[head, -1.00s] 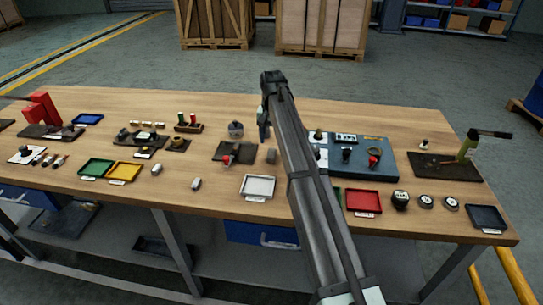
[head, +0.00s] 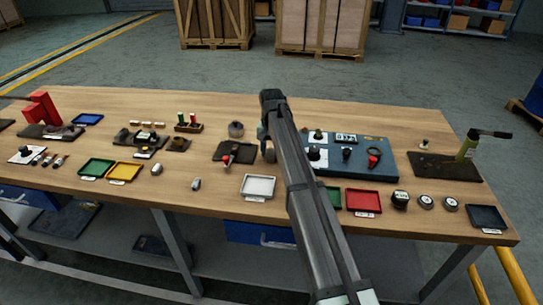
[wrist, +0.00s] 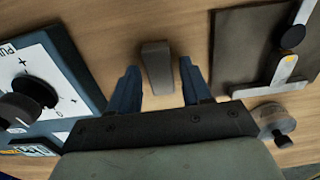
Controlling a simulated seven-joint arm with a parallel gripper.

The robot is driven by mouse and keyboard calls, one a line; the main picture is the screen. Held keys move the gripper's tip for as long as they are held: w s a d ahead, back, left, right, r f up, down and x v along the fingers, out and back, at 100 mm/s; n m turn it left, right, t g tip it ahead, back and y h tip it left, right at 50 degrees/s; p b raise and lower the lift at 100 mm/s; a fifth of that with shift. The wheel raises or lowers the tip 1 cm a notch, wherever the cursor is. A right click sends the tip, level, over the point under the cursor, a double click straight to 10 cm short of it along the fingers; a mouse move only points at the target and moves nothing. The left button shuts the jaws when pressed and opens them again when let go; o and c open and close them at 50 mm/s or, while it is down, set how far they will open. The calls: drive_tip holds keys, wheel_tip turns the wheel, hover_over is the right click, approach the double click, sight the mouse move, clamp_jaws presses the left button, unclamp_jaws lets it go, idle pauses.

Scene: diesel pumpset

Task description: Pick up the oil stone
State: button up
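The oil stone looks like a small grey block (wrist: 157,66) lying on the wooden bench. In the wrist view it stands between my two blue fingers, with a gap on each side. My gripper (wrist: 159,72) is open, with nothing held. In the head view the stone (head: 270,156) shows only in part beside my gripper (head: 264,143), just right of a dark mat. My arm hides some of the bench there. The height of the fingertips above the bench is hard to tell.
A dark mat (wrist: 240,50) with a metal tool lies right of the stone in the wrist view. A blue panel (head: 350,168) with knobs is at the other side. A white tray (head: 258,186) stands nearer the front edge. A round part (head: 236,129) sits behind the mat.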

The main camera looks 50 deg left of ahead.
sight(272, 153)
clamp_jaws()
drive_tip(key=shift+r, duration=0.1)
wheel_tip(272, 153, up, 10)
idle(0.8)
